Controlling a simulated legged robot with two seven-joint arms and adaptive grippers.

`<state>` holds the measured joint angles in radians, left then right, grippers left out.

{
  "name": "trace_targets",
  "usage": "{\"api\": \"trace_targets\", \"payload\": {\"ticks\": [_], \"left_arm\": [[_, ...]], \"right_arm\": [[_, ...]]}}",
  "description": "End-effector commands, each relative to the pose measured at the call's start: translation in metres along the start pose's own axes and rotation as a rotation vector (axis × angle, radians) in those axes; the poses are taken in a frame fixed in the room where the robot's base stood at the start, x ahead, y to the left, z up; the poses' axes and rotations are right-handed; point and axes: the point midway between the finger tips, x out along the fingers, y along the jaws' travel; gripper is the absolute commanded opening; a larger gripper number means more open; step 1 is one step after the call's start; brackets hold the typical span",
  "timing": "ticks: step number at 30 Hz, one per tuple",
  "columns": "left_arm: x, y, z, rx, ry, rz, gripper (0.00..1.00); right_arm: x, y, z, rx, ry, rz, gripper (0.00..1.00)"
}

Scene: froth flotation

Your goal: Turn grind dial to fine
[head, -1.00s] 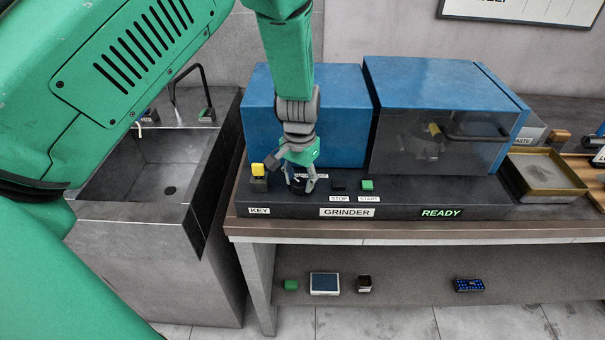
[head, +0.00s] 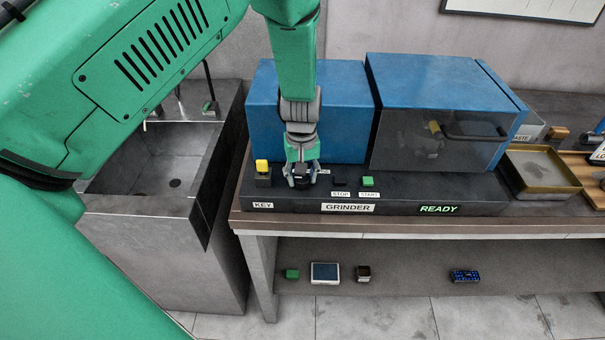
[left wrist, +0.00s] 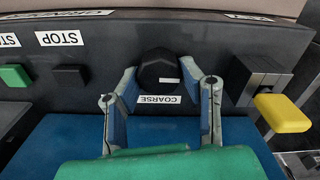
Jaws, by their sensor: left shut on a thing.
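The grind dial (left wrist: 157,70) is a black knob with a short white mark, on the dark front panel of the grinder. A white COARSE label (left wrist: 158,100) sits beside it, upside down in the left wrist view. My left gripper (left wrist: 160,79) has its two fingers on either side of the dial and is shut on it. In the head view my left gripper (head: 301,176) points down onto the panel, and its fingers hide most of the dial. No FINE label can be made out. My right gripper is not in view.
The yellow key switch (head: 262,167) stands close left of my gripper. The black stop button (head: 340,183) and green start button (head: 367,182) are to its right. A READY sign (head: 438,209) glows green. A sink (head: 150,160) lies left, a tray (head: 543,168) right.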

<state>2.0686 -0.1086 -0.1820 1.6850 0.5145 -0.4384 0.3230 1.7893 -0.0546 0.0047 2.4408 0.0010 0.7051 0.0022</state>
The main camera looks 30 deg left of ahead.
Motion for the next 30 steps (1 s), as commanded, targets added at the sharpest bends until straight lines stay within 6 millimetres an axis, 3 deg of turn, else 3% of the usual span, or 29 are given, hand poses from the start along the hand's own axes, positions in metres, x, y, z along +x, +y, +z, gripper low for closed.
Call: {"api": "trace_targets", "payload": {"ticks": [1,18,19,20,30], "left_arm": [[0.0047,-0.0029,0.0073,-0.01,-0.019,-0.01,0.05],[0.0049,-0.0019,0.0072,-0.04,-0.018,-0.009,0.05],[0.0049,-0.0019,0.0072,-0.04,-0.018,-0.009,0.41],[0.0047,-0.0019,0.007,-0.04,-0.017,-0.009,0.51],[0.0007,-0.0002,0.0022,-0.039,-0.006,-0.003,0.54]], "right_arm": [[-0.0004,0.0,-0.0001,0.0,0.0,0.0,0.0],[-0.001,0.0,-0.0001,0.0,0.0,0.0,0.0],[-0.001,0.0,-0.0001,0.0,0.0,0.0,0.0],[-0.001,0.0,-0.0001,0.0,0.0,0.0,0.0],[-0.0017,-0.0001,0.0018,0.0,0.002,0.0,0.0]]}}
